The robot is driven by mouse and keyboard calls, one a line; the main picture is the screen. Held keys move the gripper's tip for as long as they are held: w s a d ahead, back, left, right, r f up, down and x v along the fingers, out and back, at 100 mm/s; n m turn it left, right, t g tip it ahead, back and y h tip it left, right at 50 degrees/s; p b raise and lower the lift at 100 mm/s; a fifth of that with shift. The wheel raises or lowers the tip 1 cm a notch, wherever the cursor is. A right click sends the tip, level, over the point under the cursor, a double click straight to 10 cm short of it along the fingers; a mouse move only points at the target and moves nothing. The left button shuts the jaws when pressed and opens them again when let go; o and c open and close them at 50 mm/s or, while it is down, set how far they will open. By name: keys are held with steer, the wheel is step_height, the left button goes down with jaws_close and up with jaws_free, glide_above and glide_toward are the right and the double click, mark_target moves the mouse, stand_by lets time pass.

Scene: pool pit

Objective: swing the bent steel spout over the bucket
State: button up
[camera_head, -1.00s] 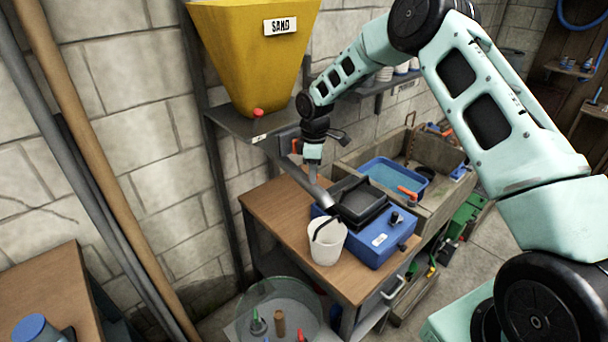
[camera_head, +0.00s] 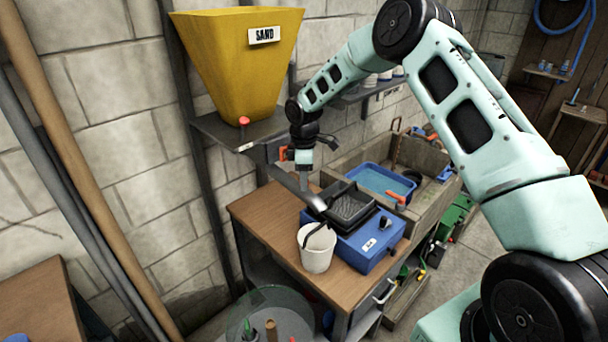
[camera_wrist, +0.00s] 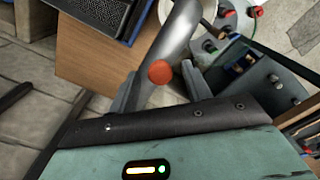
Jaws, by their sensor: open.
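The bent steel spout (camera_head: 312,198) slopes down from beneath the yellow hopper. Its lower end is by the near left corner of the black sieve tray, just behind the white bucket (camera_head: 317,256). My gripper (camera_head: 304,172) is at the spout's upper part in the head view. In the wrist view my open gripper (camera_wrist: 160,92) has one finger on each side of the spout (camera_wrist: 180,32), with a red knob (camera_wrist: 160,72) between them. I cannot tell if the fingers touch it.
The yellow sand hopper (camera_head: 237,75) stands on a dark shelf. The black sieve tray (camera_head: 372,212) sits on a blue box (camera_head: 365,252) beside the bucket, on a wooden bench (camera_head: 262,215). A glass-like round bin (camera_head: 290,310) stands below. A trough with a blue basin is behind.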

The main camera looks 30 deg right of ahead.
steer(key=shift+r, duration=0.1)
step_height(320, 180, up, 17)
steer(key=b, duration=0.4)
steer(key=shift+b, duration=0.35)
steer(key=shift+a+r, duration=0.1)
steer(key=s+a+f+m+b, duration=0.1)
steer(key=s+a, duration=1.5)
steer(key=a, duration=0.2)
steer(key=s+f+m, duration=0.2)
steer(key=s+f, duration=0.1)
steer(key=s, duration=1)
steer(key=s+a+f+m+b, duration=0.1)
steer(key=s+f, duration=0.2)
steer(key=s, duration=1)
steer(key=shift+s+f+m+y, duration=0.25)
steer(key=shift+f+m+y, duration=0.05)
steer(key=shift+f+m, duration=0.1)
steer(key=shift+c, duration=0.2)
